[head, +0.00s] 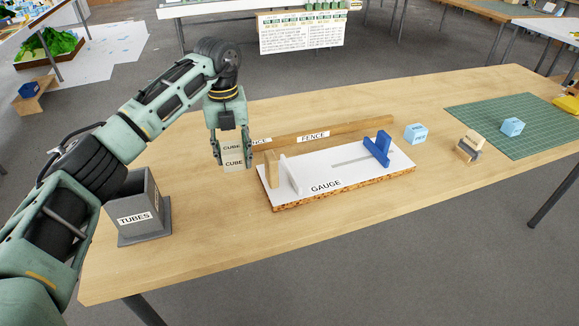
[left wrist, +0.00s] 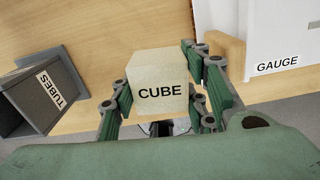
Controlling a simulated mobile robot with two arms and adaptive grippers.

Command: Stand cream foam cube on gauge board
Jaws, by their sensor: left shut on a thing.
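The cream foam cube (head: 233,157) bears the word CUBE on its faces. My left gripper (head: 234,160) is shut on it, just left of the gauge board's left end in the head view. In the left wrist view the cube (left wrist: 157,84) sits between the two green fingers of my left gripper (left wrist: 160,95). The white gauge board (head: 330,182) lies on the table with a wooden block and a white upright plate at its left end, and a blue slider at its right. Its edge shows in the left wrist view (left wrist: 270,45). My right gripper is not in view.
A grey TUBES box (head: 140,214) stands at the table's left. A wooden fence (head: 335,130) runs behind the board. Blue blocks (head: 416,133), a small wooden clamp-like piece (head: 468,150) and a green cutting mat (head: 540,122) are at the right. The table front is clear.

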